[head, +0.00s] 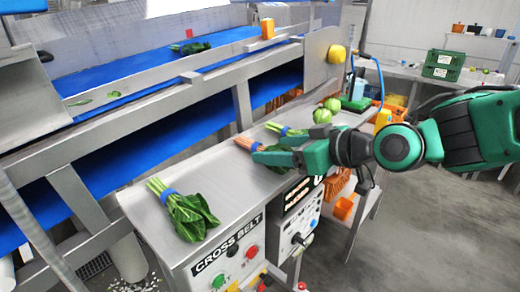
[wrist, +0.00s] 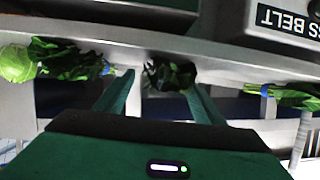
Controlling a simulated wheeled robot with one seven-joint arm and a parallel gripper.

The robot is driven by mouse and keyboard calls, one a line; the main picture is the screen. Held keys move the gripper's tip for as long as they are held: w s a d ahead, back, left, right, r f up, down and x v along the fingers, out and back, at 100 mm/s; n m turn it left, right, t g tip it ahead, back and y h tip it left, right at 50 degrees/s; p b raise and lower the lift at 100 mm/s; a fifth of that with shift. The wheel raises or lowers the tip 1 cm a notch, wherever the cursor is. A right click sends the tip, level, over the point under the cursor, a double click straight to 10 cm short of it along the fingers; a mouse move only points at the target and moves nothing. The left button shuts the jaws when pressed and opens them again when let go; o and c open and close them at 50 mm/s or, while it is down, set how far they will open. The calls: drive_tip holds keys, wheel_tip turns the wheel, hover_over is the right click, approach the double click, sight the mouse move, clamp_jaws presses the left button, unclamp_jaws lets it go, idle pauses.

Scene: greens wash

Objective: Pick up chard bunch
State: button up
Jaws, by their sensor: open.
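The chard bunch (head: 246,143), with orange-pink stems and a blue band, lies on the steel bench; my gripper hides much of its leaves in the head view. My gripper (head: 270,155) is open, right at this bunch. In the wrist view the dark leaves of the bunch (wrist: 168,76) show between and beyond the two spread fingers (wrist: 160,97); its stems are hidden there. I cannot tell whether a finger touches it.
A green-stemmed leafy bunch (head: 188,214) lies on the bench's near end, above the button panel. Another bunch (head: 284,130) lies just behind the chard, with round green heads (head: 322,115) farther back. A blue belt (head: 140,75) runs along the left.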

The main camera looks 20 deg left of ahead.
sight(268, 147)
drive_tip(key=shift+x, duration=1.6)
drive_tip(key=c, duration=1)
drive_tip(key=shift+c, duration=0.2)
drive_tip(key=shift+r, duration=0.15)
